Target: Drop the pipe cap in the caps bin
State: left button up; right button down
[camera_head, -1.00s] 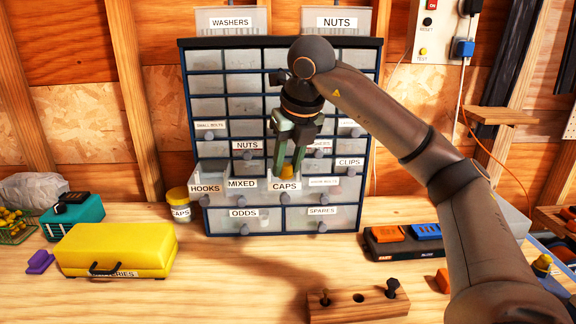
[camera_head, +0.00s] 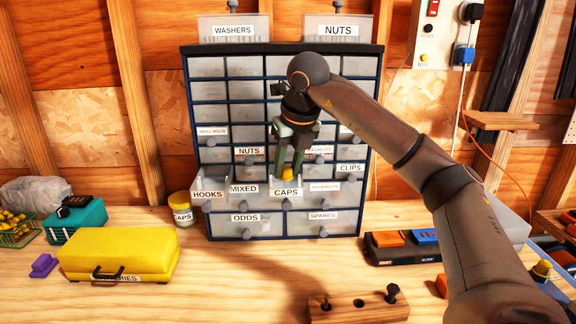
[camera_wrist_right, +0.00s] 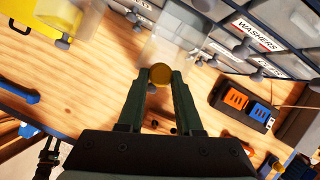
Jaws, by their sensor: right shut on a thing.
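The yellow pipe cap (camera_head: 287,177) is held between the fingertips of my right gripper (camera_head: 288,170). The cap also shows in the right wrist view (camera_wrist_right: 160,73), round and yellow-brown between the two green fingers. The caps bin (camera_head: 286,203) is a clear bin labelled CAPS in the lower part of the cabinet. The gripper points down with the cap over or at the bin's top edge in the head view; the exact height cannot be told. In the right wrist view, a clear bin lies just beyond the cap.
HOOKS (camera_head: 208,205) and MIXED (camera_head: 243,202) bins stand left of the caps bin. A lidded jar labelled CAPS (camera_head: 182,215) stands left of the cabinet. A yellow case (camera_head: 115,252) and a wooden block (camera_head: 340,309) lie in front. The bench's middle is clear.

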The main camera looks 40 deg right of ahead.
jog(key=shift+w+d+f, duration=0.2)
jog(key=shift+w+d, duration=0.25)
jog(key=shift+w, duration=0.1)
jog(key=shift+w+d+f, duration=0.15)
jog(key=shift+w+d, duration=0.3)
jog(key=shift+w, duration=0.05)
jog(key=shift+f+b, duration=0.6)
jog(key=shift+f, duration=0.4)
jog(key=c, duration=0.5)
grip_release()
jog(key=p+v, duration=0.1)
jog(key=v, duration=1.1)
jog(key=shift+r, duration=0.3)
